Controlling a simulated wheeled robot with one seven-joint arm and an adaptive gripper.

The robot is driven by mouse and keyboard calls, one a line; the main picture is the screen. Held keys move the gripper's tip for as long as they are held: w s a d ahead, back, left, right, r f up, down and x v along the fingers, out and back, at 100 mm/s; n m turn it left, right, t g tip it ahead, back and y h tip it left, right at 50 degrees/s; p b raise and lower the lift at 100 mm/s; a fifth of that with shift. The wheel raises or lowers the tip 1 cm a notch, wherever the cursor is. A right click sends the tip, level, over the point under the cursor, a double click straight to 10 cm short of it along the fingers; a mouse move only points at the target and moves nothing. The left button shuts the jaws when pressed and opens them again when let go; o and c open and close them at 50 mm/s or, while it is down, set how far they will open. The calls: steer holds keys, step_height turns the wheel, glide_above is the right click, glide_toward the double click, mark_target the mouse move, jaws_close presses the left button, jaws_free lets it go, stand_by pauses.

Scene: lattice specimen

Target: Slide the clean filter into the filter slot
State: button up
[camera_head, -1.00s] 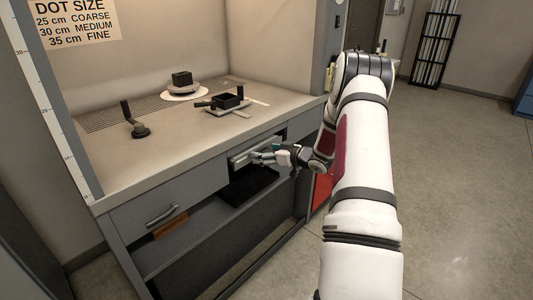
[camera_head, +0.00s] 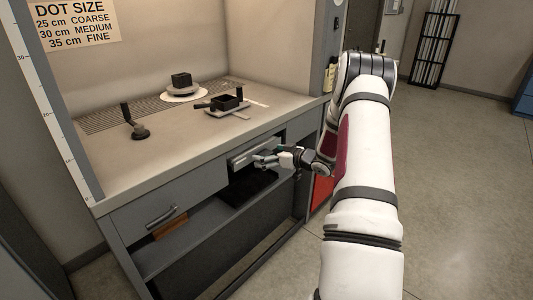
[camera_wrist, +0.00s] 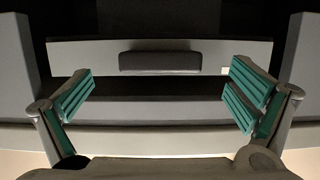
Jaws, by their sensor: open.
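A pale flat panel with a dark handle (camera_wrist: 160,62) lies straight ahead in the wrist view. It looks like the front of the clean filter, but the rest of it is hidden in the dark opening. In the head view, the pale panel (camera_head: 243,159) is at the opening under the counter, partly behind my gripper. My gripper (camera_head: 263,158) is at this opening. In the wrist view my gripper (camera_wrist: 161,82) is open, its teal-padded fingers wide apart on either side of the handle. I see no contact with the handle.
The counter (camera_head: 110,175) above holds a black-handled tool (camera_head: 138,130), a dark block on a round plate (camera_head: 183,93) and a black tray (camera_head: 229,103). A drawer with a handle (camera_head: 165,215) is to the left. An open shelf (camera_head: 200,229) lies below. Floor is clear on the right.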

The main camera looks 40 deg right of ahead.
steer(key=p+v, duration=0.2)
steer(key=v, duration=0.1)
steer(key=shift+s+r, duration=0.1)
steer(key=shift+s, duration=0.15)
steer(key=shift+s, duration=0.1)
steer(key=v, duration=1.1)
steer(key=shift+s, duration=0.4)
steer(key=shift+d+r, duration=0.15)
steer(key=shift+r, duration=0.05)
